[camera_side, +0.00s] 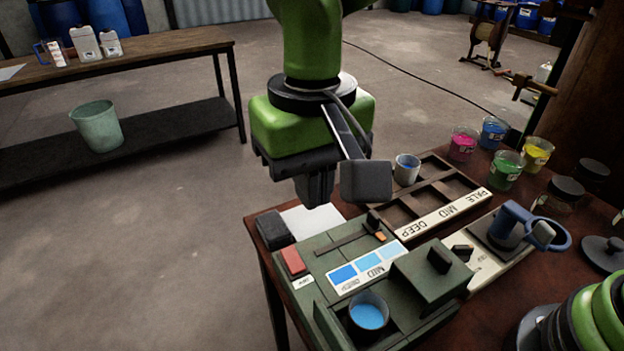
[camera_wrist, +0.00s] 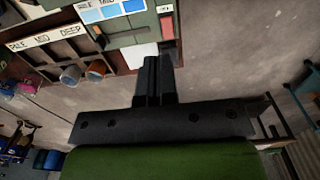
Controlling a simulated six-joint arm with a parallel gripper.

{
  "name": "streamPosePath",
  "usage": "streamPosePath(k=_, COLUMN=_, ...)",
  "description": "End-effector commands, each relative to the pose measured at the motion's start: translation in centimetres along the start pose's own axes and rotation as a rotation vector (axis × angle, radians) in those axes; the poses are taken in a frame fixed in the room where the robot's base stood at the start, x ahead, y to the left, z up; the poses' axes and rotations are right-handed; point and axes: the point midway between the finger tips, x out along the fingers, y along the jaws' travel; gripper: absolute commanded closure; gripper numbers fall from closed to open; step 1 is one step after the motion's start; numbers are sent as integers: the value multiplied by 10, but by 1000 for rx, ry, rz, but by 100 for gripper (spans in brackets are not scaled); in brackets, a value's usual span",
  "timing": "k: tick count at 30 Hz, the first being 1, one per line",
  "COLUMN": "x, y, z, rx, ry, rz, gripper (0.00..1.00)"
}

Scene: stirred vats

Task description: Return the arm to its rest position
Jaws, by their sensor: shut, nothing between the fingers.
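My gripper (camera_side: 316,203) is shut and empty, pointing down above the table's far-left corner, near a white sheet. In the wrist view its dark fingers (camera_wrist: 154,68) lie together with nothing between them. A cup of blue liquid (camera_side: 369,312) stands in the green stirring machine (camera_side: 330,262), apart from my gripper. A second cup (camera_side: 407,168) stands in the dark wooden tray (camera_side: 446,222) marked PALE, MID, DEEP.
Pink (camera_side: 462,146), blue (camera_side: 491,133), green (camera_side: 506,170) and yellow (camera_side: 537,153) paint beakers stand at the table's back right. A workbench (camera_side: 150,45) stands at left. Open floor lies between it and the table.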

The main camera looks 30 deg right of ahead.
Motion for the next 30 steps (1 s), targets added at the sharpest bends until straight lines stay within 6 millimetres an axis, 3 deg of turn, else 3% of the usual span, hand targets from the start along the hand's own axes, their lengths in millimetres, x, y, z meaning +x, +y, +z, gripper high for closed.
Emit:
streamPosePath(k=10, x=0, y=0, z=0, rx=0, ry=0, rz=0, gripper=100)
streamPosePath(k=14, x=-10, y=10, z=-1, rx=16, ry=13, rz=-20, gripper=100)
streamPosePath(k=17, x=-33, y=31, z=-2, rx=44, ry=46, rz=-61, gripper=100)
streamPosePath(k=22, x=-80, y=89, z=12, rx=121, ry=145, rz=-157, gripper=100)
streamPosePath(k=27, x=-109, y=141, z=44, rx=196, ry=274, rz=-231, gripper=100)
streamPosePath(k=30, x=-117, y=166, z=68, rx=240, ry=358, rz=-260, gripper=100)
